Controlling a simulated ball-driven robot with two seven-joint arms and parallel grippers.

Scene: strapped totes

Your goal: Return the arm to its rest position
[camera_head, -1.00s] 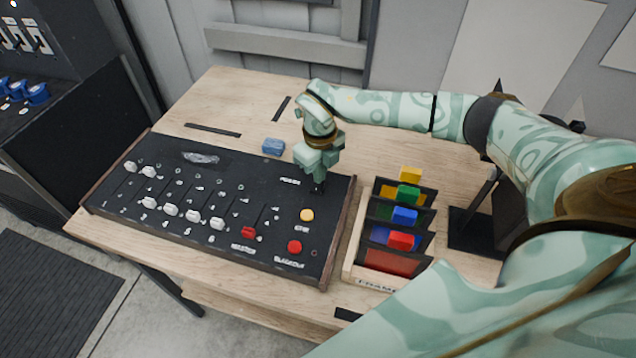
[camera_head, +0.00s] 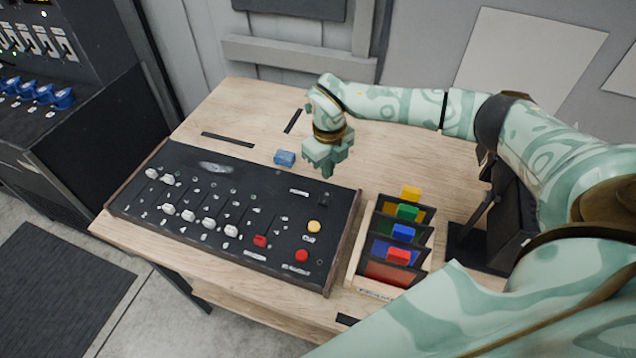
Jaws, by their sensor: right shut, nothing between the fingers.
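My right arm comes in from the right edge, pale green with darker swirls. My right gripper (camera_head: 327,172) points down over the far right part of the black control panel (camera_head: 262,200). It is shut and holds nothing. The fingertips appear small and dark, and their exact height above the panel is hard to tell. My left gripper is not in view.
The panel lies on a wooden table (camera_head: 240,105) with a blue block (camera_head: 285,158) behind it. A wooden rack (camera_head: 352,268) with coloured tabbed cards stands right of the panel. A black stand (camera_head: 470,245) is farther right. A dark cabinet (camera_head: 95,135) stands left.

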